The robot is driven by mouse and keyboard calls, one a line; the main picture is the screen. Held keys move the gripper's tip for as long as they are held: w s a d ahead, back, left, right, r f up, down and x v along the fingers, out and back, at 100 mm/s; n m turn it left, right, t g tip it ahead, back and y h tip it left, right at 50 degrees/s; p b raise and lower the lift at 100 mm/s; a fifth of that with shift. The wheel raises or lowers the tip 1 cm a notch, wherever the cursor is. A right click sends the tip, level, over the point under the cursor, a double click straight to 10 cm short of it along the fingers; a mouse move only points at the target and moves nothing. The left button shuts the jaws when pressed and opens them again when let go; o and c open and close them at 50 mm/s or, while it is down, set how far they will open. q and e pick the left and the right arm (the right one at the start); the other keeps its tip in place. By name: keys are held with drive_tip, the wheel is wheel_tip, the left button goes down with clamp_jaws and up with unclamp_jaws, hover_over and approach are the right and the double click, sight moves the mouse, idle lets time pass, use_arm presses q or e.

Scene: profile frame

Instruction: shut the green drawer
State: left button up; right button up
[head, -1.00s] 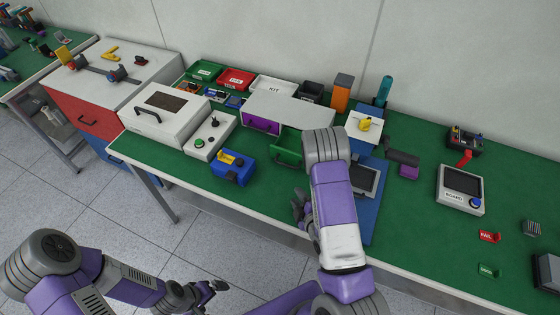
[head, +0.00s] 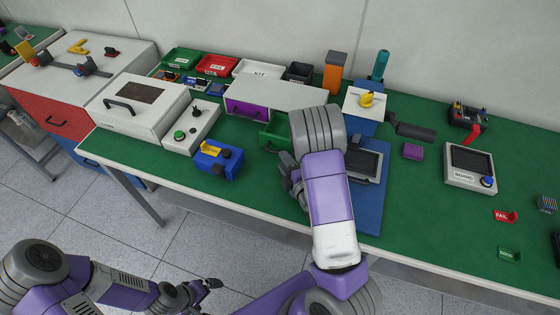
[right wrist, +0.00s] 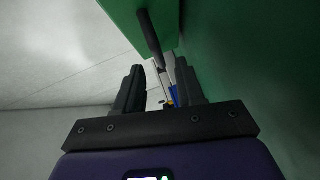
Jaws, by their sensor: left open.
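The green drawer (head: 273,137) stands out from the front of a small white-topped cabinet (head: 277,94), to the right of a purple drawer (head: 248,108). Its right part is hidden behind my right arm. My right gripper (head: 288,178) is low in front of the drawer, partly hidden by its own wrist. In the right wrist view, its two fingers (right wrist: 161,90) are apart with nothing clearly held. The green drawer front (right wrist: 125,18) and its dark handle (right wrist: 149,38) lie just beyond the fingertips. My left gripper (head: 212,285) is open and empty, away from the bench.
A blue box (head: 218,160) stands left of my right gripper, and a white control box (head: 191,127) behind it. A blue mat (head: 371,200) with a grey device lies to the right. The green bench top (head: 262,178) is bare between the blue box and my gripper.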

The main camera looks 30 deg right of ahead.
drive_tip(key=shift+w+d+f, duration=0.1)
drive_tip(key=shift+w+f, duration=0.05)
drive_tip(key=shift+w, duration=0.8)
drive_tip(key=shift+w+f, duration=0.1)
drive_tip(key=shift+w, duration=0.85)
clamp_jaws()
